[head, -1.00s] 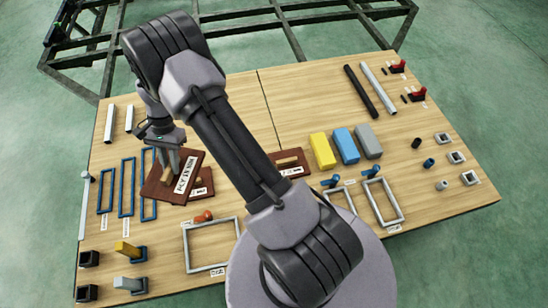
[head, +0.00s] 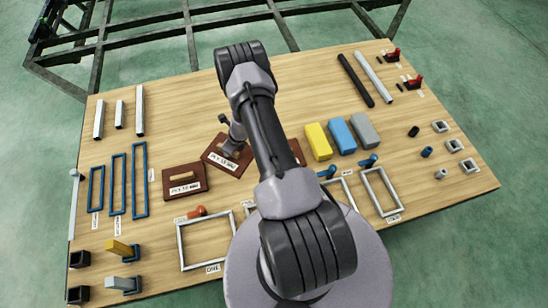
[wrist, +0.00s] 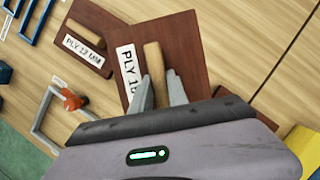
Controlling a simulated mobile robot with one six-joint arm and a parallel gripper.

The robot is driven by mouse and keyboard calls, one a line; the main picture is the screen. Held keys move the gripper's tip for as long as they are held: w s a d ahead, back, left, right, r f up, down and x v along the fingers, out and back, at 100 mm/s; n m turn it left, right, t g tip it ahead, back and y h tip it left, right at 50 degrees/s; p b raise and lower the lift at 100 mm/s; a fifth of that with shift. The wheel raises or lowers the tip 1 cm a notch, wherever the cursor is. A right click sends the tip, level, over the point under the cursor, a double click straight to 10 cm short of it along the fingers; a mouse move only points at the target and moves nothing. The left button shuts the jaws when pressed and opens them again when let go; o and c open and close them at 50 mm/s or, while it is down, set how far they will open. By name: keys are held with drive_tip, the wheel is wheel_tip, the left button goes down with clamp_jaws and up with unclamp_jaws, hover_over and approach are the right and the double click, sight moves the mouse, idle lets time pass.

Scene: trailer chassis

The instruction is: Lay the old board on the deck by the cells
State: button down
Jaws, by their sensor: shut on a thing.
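My gripper (head: 236,146) is shut on the pale wooden handle (wrist: 155,66) of a dark red-brown board (head: 214,149). The board fills the upper middle of the wrist view (wrist: 188,40). Its label is partly hidden and starts "PLY 18". It is turned askew over the wooden deck (head: 210,97); I cannot tell whether it touches the deck. A yellow block (head: 318,141), a blue block (head: 340,136) and a grey block (head: 364,130) stand to its right. Nothing in view is marked as old or as cells.
A similar board labelled "PLY 12 MM" (head: 170,187) lies close on the left. A third dark board (head: 298,152) is mostly hidden behind my arm. Blue frames (head: 138,180) lie at the left and grey frames (head: 182,246) in front. The deck behind the held board is clear.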

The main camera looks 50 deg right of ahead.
wheel_tip(320, 180, down, 10)
drive_tip(key=b, duration=0.4)
drive_tip(key=shift+b, duration=0.35)
drive_tip(key=shift+f, duration=0.15)
drive_tip(key=c, duration=1.3)
unclamp_jaws()
